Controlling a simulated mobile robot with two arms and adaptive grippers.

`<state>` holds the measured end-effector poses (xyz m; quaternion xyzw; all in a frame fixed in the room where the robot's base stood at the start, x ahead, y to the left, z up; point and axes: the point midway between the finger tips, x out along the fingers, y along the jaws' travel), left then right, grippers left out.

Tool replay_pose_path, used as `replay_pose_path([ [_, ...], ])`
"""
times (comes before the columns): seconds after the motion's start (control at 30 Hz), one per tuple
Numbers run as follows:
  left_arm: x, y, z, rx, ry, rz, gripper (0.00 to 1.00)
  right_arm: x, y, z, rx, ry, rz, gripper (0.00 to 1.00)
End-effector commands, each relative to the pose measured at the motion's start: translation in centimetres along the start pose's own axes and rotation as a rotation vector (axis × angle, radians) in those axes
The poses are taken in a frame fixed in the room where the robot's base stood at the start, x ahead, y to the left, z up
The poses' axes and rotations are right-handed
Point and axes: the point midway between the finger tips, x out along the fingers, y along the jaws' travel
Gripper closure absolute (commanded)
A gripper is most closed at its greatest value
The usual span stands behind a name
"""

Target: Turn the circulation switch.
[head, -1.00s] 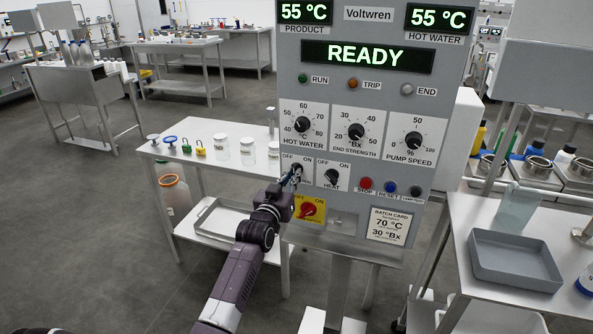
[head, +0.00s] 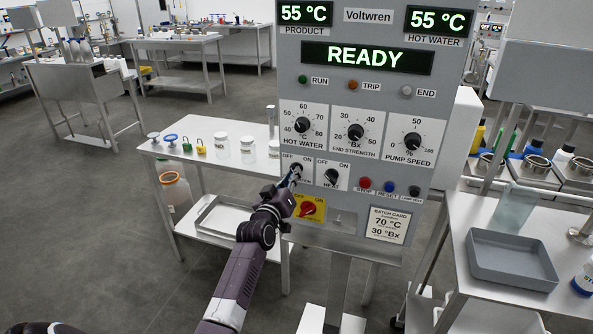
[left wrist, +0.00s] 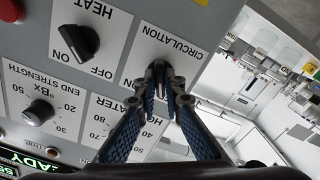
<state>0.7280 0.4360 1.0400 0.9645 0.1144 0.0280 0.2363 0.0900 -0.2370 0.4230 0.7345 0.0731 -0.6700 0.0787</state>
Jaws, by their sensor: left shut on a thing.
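The circulation switch (left wrist: 157,72) is a small dark knob on the grey control panel (head: 372,90), beneath its printed label in the left wrist view, where the panel appears upside down. My left gripper (left wrist: 158,80) has its two fingers closed around the knob, one on each side, and hides much of it. In the head view my left gripper (head: 292,180) reaches up to the OFF/ON switch at the panel's lower left and covers its label. The knob's exact angle cannot be told. My right gripper is out of view.
The heat switch (head: 331,177) is just right of the circulation switch. A red rotary switch on a yellow plate (head: 318,202) is below. Stop (head: 365,183) and reset (head: 390,187) buttons sit further right. A side table (head: 230,178) with jars stands left.

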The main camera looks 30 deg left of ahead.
Motion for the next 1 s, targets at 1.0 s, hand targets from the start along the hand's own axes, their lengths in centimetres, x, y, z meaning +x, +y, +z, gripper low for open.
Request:
replay_pose_path([
  [1.0, -0.02, -0.04, 0.17, -0.291, -0.003, -0.001, 0.77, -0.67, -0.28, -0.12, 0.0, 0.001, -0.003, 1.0],
])
